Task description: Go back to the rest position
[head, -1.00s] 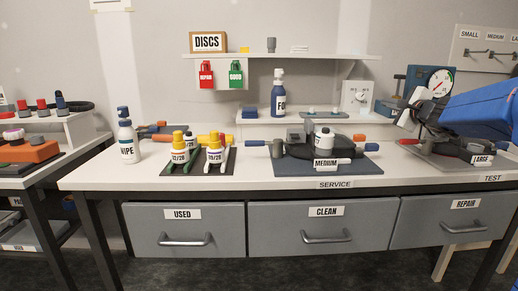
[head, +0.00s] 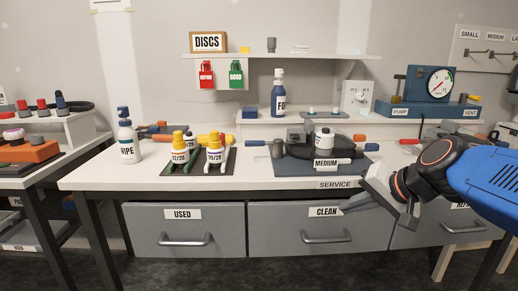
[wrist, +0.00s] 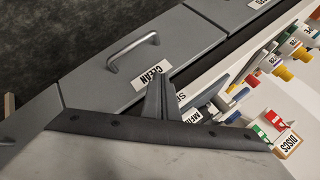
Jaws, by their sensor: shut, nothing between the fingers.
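My arm comes in from the right and hides part of the REPAIR drawer (head: 420,233) and the right end of the bench top.
The dark SERVICE mat (head: 290,172) holds a grey device and the MEDIUM label. A WIPE bottle (head: 126,142) stands at left. The gauge box (head: 425,108) is at the back right. The drawers are shut.

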